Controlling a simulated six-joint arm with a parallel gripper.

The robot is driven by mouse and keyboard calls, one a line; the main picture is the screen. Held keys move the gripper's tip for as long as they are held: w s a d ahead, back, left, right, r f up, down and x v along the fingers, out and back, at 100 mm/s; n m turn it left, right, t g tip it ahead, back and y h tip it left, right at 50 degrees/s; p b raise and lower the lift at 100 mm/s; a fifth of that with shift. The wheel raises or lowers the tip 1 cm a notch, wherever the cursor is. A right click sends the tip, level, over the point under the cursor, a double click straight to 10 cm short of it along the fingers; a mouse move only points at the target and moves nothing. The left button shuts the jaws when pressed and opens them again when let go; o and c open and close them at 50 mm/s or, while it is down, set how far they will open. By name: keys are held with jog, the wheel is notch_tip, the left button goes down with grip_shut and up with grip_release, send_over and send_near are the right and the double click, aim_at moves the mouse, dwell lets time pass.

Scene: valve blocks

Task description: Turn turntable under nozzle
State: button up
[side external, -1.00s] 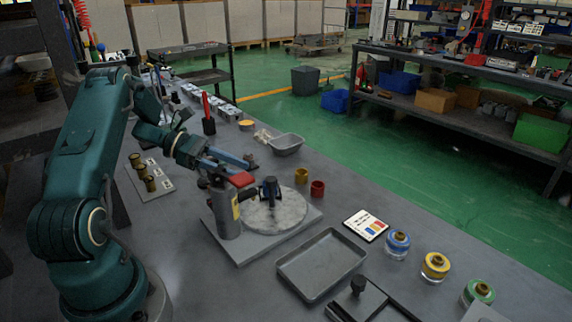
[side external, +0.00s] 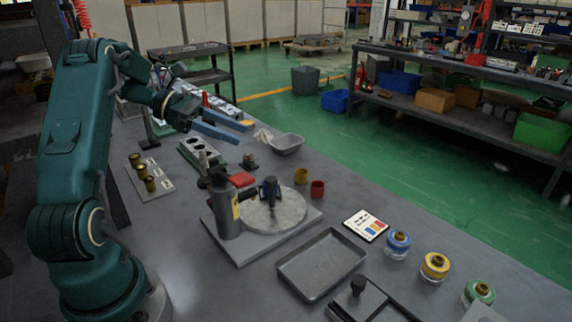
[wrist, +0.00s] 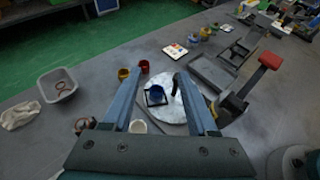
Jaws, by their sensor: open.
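The turntable (side external: 288,212) is a round, pale, mottled disc on a grey base plate (side external: 243,255). A dark blue block (side external: 270,188) with an upright part stands on it. A grey post (side external: 227,212) with a yellow label and a red top (side external: 242,179) stands at the disc's left edge, with a dark nozzle (side external: 249,194) reaching over the disc. My gripper (side external: 235,127) is open and empty, raised behind and left of the turntable. In the wrist view the turntable (wrist: 165,108) and the blue block (wrist: 155,96) show between its fingers (wrist: 161,103).
A yellow cup (side external: 301,176) and a red cup (side external: 317,188) stand behind the turntable. A grey tray (side external: 322,264) lies to its right front. A grey bin (side external: 286,144) and a green block with holes (side external: 200,152) are farther back. Brass parts (side external: 142,172) stand at left.

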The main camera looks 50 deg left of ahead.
jog(key=w+a+r+n+t+y, duration=0.4)
jog(key=w+a+r, duration=0.1)
jog(key=w+r, duration=0.15)
jog(key=w+a+r+n+t+y, duration=0.3)
jog(key=w+a+r+y, duration=0.15)
jog(key=w, duration=0.25)
jog(key=w+a+r+n+y, duration=0.2)
jog(key=a+r+n+y, duration=0.15)
jog(key=n+y, duration=0.25)
jog(key=n+g+h, duration=0.5)
jog(key=n+g, duration=1.1)
jog(key=n, duration=0.3)
send_over(271, 179)
notch_tip(271, 179, down, 15)
jog(key=shift+f, duration=0.1)
jog(key=shift+m, duration=0.3)
jog(key=shift+f, duration=3)
